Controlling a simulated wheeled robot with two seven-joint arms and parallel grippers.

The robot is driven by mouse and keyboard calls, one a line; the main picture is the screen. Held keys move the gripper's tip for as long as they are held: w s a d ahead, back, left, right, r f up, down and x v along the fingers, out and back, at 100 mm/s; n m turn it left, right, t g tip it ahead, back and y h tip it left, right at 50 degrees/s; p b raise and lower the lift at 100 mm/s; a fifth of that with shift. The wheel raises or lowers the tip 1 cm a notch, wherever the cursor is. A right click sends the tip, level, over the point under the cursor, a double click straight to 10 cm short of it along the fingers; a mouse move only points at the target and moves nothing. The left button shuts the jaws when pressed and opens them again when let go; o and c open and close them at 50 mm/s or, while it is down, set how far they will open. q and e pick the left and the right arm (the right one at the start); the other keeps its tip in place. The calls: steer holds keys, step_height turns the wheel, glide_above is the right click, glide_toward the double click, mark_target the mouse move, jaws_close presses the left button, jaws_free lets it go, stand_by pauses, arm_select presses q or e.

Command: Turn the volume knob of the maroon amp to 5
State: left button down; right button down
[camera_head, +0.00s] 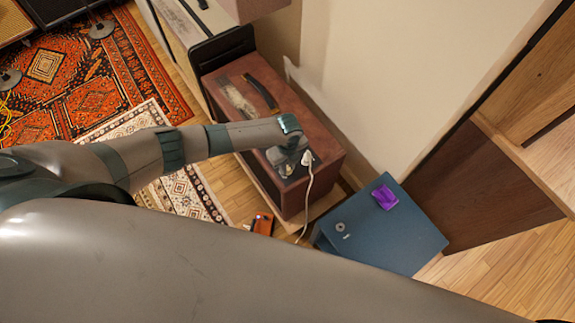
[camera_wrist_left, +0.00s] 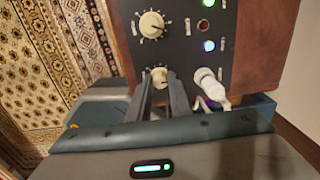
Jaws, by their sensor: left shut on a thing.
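The maroon amp (camera_head: 325,148) stands by the wall in the head view, with a handle on top. My left arm reaches to its near end, and my left gripper (camera_head: 287,160) is partly hidden there by its own wrist. The left wrist view shows the amp's dark control panel (camera_wrist_left: 184,60) with two cream knobs. The fingers of my left gripper (camera_wrist_left: 161,88) are closed around the lower knob (camera_wrist_left: 158,75). The upper knob (camera_wrist_left: 151,25) is free, with scale marks around it. I cannot read the labels. My right gripper is not in view.
A white plug (camera_wrist_left: 210,80) with a cable sits in the panel close to the right finger; the cable (camera_head: 308,190) hangs down the amp. A blue box (camera_head: 385,240) with a purple object (camera_head: 384,197) stands right of the amp. A small orange box (camera_head: 263,223) lies on the floor.

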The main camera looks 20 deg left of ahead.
mark_target(288, 168)
arm_select(q)
steer(key=c, duration=1.6)
jaws_free()
step_height(288, 168, up, 18)
steer(key=shift+f+b, duration=0.25)
steer(key=shift+b, duration=0.4)
